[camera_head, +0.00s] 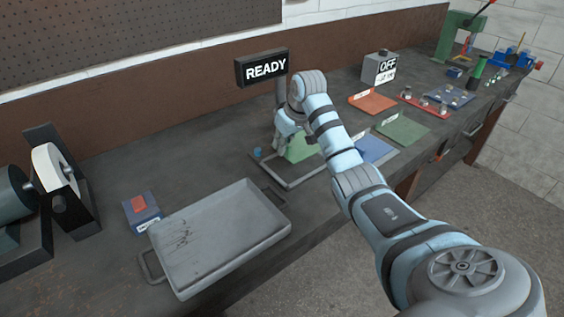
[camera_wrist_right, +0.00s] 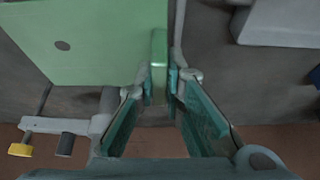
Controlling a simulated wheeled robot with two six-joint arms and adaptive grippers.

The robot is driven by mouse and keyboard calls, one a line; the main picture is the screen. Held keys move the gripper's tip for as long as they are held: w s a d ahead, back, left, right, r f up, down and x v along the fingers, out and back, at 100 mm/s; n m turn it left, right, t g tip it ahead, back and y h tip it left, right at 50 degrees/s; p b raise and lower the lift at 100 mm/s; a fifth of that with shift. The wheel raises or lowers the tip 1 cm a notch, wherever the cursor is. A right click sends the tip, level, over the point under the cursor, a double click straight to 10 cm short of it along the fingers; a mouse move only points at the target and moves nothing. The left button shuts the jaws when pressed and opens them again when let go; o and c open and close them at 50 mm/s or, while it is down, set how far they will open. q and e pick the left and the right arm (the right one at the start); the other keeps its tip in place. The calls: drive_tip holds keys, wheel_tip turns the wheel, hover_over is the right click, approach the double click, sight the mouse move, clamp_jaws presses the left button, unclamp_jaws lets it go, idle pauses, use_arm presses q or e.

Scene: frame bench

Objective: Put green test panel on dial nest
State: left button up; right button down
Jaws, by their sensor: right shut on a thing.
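The green test panel (camera_head: 300,149) is under my right gripper (camera_head: 286,138), which my arm partly hides in the head view. In the right wrist view, the panel (camera_wrist_right: 75,45) fills the upper left as a flat green plate with a small dark hole. A raised green strip of it (camera_wrist_right: 159,60) is between the fingers of my right gripper (camera_wrist_right: 162,85), which are shut on it. Beneath the panel is a dark plate with a light rim (camera_head: 302,181), seemingly the dial nest. I cannot tell whether the panel touches it. My left gripper is out of view.
A grey tray (camera_head: 276,228) stands at the front. A READY sign (camera_head: 262,67) is behind my gripper. Blue (camera_head: 374,149), green (camera_head: 405,130) and orange (camera_head: 372,102) mats lie to the right. A small blue box (camera_head: 143,214) stands left of the tray.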

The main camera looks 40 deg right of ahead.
drive_tip(key=x, duration=0.3)
drive_tip(key=shift+a+f, duration=0.2)
drive_tip(key=shift+f, duration=0.1)
drive_tip(key=x, duration=0.4)
drive_tip(key=shift+a+f, duration=0.1)
drive_tip(key=shift+f, duration=0.2)
drive_tip(key=shift+s+r, duration=0.25)
drive_tip(key=shift+s, duration=0.25)
drive_tip(key=c, duration=2.1)
unclamp_jaws()
drive_tip(key=shift+f, duration=0.2)
drive_tip(key=shift+c, duration=0.2)
drive_tip(key=o, duration=0.5)
drive_tip(key=shift+w+f, duration=0.1)
drive_tip(key=shift+w, duration=0.05)
drive_tip(key=shift+c, duration=0.2)
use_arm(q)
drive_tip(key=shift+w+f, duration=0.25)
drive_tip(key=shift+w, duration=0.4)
